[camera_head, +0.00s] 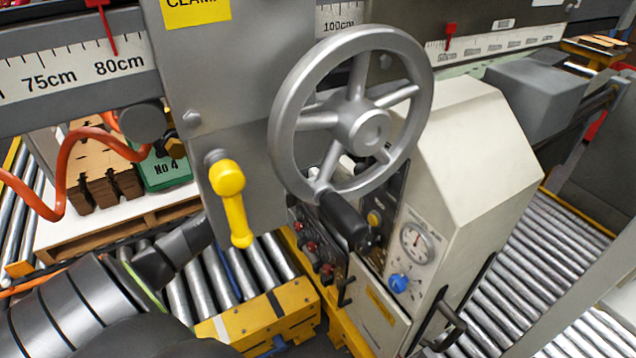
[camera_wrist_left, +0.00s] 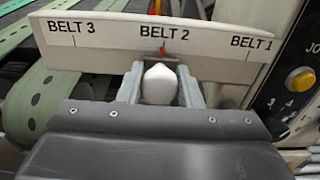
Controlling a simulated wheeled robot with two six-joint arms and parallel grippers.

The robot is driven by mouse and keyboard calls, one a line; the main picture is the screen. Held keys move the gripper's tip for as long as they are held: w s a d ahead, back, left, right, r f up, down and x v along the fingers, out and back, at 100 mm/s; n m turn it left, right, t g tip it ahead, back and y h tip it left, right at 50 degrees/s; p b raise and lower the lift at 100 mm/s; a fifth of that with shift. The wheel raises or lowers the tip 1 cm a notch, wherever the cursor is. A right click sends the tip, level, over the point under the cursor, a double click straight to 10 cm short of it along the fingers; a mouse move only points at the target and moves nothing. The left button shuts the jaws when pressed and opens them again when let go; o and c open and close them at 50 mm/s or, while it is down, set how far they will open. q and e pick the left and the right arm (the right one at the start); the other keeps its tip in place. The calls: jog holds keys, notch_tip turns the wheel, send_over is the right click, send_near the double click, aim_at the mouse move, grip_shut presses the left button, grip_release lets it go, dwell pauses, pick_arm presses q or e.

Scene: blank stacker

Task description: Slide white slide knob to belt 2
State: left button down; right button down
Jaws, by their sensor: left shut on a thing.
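The white slide knob (camera_wrist_left: 160,84) shows in the left wrist view, between the two fingers of my left gripper (camera_wrist_left: 160,88). The gripper is shut on it. The knob is in front of a pale label plate (camera_wrist_left: 110,56) marked BELT 3, BELT 2 and BELT 1 from left to right. A small red pointer (camera_wrist_left: 162,51) stands just above the knob, under the BELT 2 mark. In the head view my left arm comes in at the lower left, and its fingers and the knob are hidden. My right gripper is in neither view.
A large grey handwheel (camera_head: 352,115) and a yellow lever (camera_head: 232,203) are above my left arm. A cream control cabinet (camera_head: 455,170) with a gauge (camera_head: 416,242) stands at right. In the wrist view, a yellow button (camera_wrist_left: 299,79) is on the dark panel at right.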

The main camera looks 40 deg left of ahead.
pick_arm(q)
jog(key=c, duration=1)
grip_release()
jog(key=shift+d, duration=0.1)
jog(key=shift+c, duration=0.2)
jog(key=shift+s, duration=0.1)
jog(key=p+v, duration=0.1)
jog(key=v, duration=1.6)
jog(key=shift+s+f, duration=0.1)
jog(key=shift+s, duration=0.05)
